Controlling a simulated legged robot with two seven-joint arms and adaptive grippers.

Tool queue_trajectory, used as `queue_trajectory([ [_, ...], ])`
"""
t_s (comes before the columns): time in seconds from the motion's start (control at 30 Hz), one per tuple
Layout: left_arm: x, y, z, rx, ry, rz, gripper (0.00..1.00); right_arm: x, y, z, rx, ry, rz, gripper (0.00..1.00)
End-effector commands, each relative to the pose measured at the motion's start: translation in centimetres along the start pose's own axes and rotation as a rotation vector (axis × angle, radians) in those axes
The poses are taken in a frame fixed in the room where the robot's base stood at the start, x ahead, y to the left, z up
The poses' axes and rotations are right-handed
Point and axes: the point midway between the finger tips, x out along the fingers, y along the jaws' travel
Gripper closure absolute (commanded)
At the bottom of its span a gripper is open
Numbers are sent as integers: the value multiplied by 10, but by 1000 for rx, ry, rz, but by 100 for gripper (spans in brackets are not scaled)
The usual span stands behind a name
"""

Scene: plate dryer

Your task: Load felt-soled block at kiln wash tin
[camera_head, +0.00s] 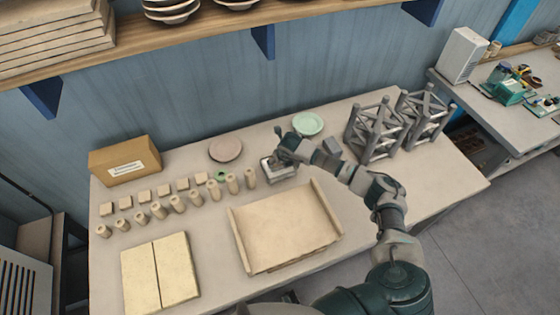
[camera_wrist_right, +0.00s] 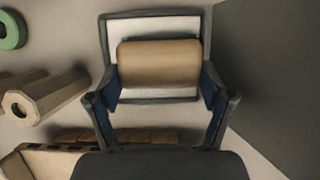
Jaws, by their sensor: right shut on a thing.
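My right gripper (camera_head: 282,155) is over the kiln wash tin (camera_head: 275,176), a small grey-rimmed rectangular tin right of the cylinder row. In the right wrist view the gripper (camera_wrist_right: 160,84) is shut on a tan block (camera_wrist_right: 158,64) with rounded edges. The block lies over the white inside of the tin (camera_wrist_right: 150,27), within its rim as seen from above. I cannot tell whether it touches the white surface. The block's underside is hidden, so its felt does not show. My left gripper is in neither view.
Several cylinders (camera_head: 174,204) and small blocks (camera_head: 144,196) stand in rows on the left. A green ring (camera_head: 221,176), pink plate (camera_head: 225,149), mint plate (camera_head: 307,123), wide tray (camera_head: 283,229) and grey lattice frames (camera_head: 378,130) surround the tin.

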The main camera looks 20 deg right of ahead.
Motion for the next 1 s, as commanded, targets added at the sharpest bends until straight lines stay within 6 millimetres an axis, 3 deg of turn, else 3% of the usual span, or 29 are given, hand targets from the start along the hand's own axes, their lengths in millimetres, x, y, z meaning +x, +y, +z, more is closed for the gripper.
queue_trajectory([
  [0.17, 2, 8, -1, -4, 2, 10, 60, 1, 3, 0, -2, -1, -2, 75],
  [0.6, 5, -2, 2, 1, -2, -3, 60, 6, 0, -3, -1, 1, 0, 75],
  [1.0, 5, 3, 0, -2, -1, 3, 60, 9, -1, -4, 0, 7, -3, 75],
])
